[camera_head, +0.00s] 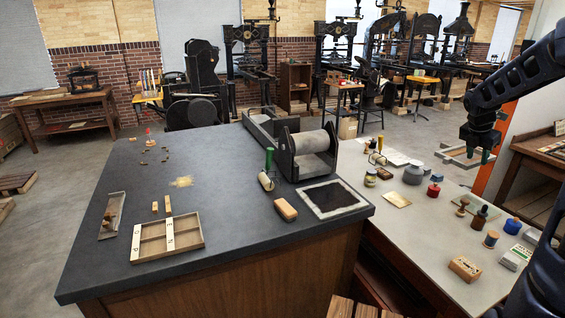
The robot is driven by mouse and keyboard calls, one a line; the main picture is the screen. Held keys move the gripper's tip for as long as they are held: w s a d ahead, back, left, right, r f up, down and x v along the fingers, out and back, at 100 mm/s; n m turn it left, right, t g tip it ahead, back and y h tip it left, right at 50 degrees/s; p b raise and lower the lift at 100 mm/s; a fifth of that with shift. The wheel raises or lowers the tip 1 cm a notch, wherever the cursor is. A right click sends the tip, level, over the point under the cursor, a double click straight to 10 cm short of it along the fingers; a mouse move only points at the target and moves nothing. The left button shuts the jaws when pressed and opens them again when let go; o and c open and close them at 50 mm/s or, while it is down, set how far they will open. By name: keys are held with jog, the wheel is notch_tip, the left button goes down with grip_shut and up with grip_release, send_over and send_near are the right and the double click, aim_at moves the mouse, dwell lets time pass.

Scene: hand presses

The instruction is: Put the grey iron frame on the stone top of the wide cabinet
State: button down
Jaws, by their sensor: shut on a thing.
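The grey iron frame (455,160) is a thin open rectangle seen at the right, in the air in front of the floor and above the far end of the light table. My gripper (478,156) comes down from the upper right and is shut on it; the exact grip spot is small and dark. The wide cabinet has wooden sides and a dark stone top (110,225), which fills the left and middle of the view. The frame is to the right of this top, apart from it.
The dark top holds a roller press (310,150), a black inked slab (333,198), a wooden block (285,209), a divided tray (167,237) and small pieces. The light table (425,240) at right carries jars, bottles and blocks.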

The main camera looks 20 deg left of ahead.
jog(key=r, duration=0.4)
jog(key=a+r, duration=0.1)
jog(key=r, duration=0.1)
jog(key=shift+w, duration=0.15)
jog(key=w+a+n+t+y, duration=0.2)
jog(key=a+n, duration=0.7)
jog(key=a, duration=3)
jog(key=n+g+y, duration=0.2)
jog(key=n+y, duration=0.2)
jog(key=n, duration=0.4)
send_over(251, 203)
jog(key=s, duration=0.1)
jog(key=f, duration=3.1)
jog(key=shift+d, duration=0.35)
jog(key=c, duration=1)
grip_release()
jog(key=shift+f, duration=0.15)
jog(key=shift+o, duration=0.4)
